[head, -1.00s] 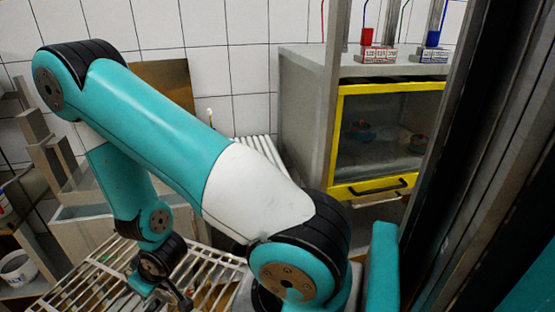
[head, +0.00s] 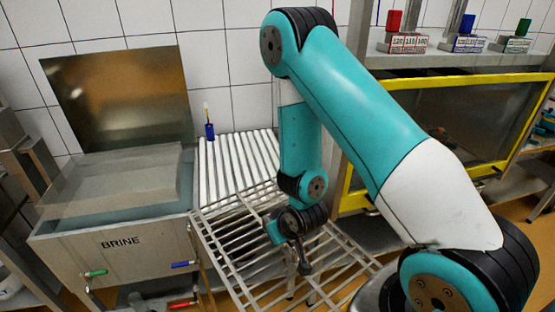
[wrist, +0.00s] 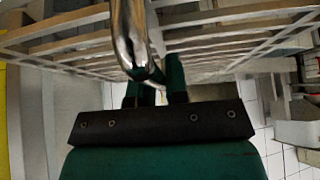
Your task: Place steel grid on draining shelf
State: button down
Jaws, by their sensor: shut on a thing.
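The steel grid (head: 229,251) is a pale barred rack in the head view, in front of the draining shelf and partly covering its near end. My gripper (head: 304,265) is shut on it from above. In the wrist view my gripper's fingers (wrist: 157,88) close at the shiny bent handle (wrist: 132,30) of the steel grid (wrist: 62,38). The draining shelf (head: 238,160) is a row of white slats against the tiled wall. Whether the grid touches the shelf is not clear. My arm hides the shelf's right side.
A metal brine tank (head: 130,262) with its lid (head: 120,98) raised stands left of the shelf. A small blue item with a yellow stem (head: 209,130) is at the shelf's back left. A yellow-framed cabinet (head: 348,190) stands to the right, with coloured weights (head: 395,22) on top.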

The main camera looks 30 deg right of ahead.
aim_at(245, 165)
jog(key=z, duration=0.1)
jog(key=i, duration=1.35)
